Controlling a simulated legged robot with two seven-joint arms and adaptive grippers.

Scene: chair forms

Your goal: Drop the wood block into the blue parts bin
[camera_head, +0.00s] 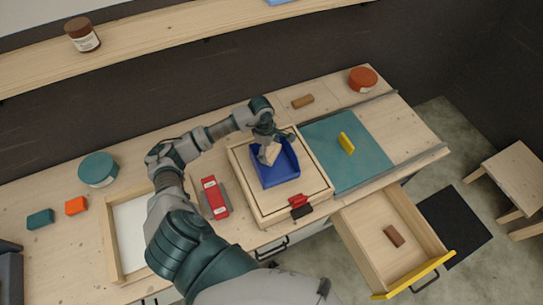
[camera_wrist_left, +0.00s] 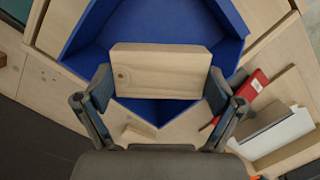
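The wood block (camera_head: 270,154) is pale, plain wood and is held in my left gripper (camera_head: 268,145) over the blue parts bin (camera_head: 277,179). In the left wrist view the block (camera_wrist_left: 160,72) lies crosswise between the two fingertips of the gripper (camera_wrist_left: 161,88), which press on its ends. The blue bin (camera_wrist_left: 228,22) shows behind the block, with its floor and walls partly hidden by it. The bin sits on a square wooden board or tray (camera_head: 245,190). I cannot tell exactly how high the block is above the bin floor. My right gripper is not in view.
A red clamp-like piece (camera_head: 298,201) is at the tray's front edge. A red item (camera_head: 215,197) lies left of the tray. A teal mat (camera_head: 335,165) with a yellow piece (camera_head: 346,143) is on the right. An open drawer (camera_head: 372,232) juts out at front right.

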